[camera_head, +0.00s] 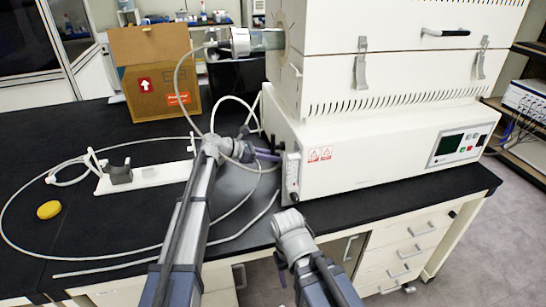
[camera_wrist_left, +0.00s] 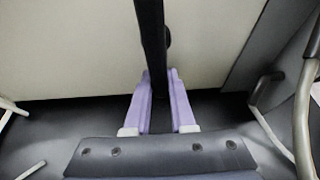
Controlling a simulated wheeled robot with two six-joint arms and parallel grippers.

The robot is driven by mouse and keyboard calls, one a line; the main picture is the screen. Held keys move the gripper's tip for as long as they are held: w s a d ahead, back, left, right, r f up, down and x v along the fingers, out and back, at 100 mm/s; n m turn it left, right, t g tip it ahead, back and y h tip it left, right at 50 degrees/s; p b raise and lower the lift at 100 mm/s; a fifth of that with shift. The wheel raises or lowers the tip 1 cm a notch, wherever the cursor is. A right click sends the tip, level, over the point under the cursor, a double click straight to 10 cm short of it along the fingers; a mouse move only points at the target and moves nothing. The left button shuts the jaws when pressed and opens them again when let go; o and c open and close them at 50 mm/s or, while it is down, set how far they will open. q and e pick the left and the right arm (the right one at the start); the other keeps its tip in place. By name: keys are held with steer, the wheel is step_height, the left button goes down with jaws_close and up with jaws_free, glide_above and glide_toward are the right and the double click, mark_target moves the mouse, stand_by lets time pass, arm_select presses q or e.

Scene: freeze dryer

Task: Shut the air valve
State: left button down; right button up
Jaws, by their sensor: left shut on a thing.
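The white machine (camera_head: 385,155) stands on the black bench. My left gripper (camera_head: 272,155) is at the lower left side of the machine, beside a clear flow meter (camera_head: 291,178) on its front corner. In the left wrist view, its two purple fingers (camera_wrist_left: 160,105) are on either side of a dark upright bar (camera_wrist_left: 151,40) and shut on it. This bar looks like part of the air valve. Its lower end is hidden between the fingers, and I cannot tell which way the valve is turned.
A white stand (camera_head: 145,180) with a grey holder, a yellow disc (camera_head: 49,209) and a long looped hose (camera_head: 100,257) lie on the bench at left. A cardboard box (camera_head: 150,75) stands behind. A metal-ended glass tube (camera_head: 262,40) sticks out above my left gripper.

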arm_select(q)
steer(key=c, duration=0.8)
jaws_free()
steer(key=shift+o, duration=0.2)
steer(key=p+v, duration=0.3)
steer(key=v, duration=0.4)
steer(key=shift+a, duration=0.35)
steer(key=shift+s+r, duration=0.1)
steer(key=shift+s, duration=0.05)
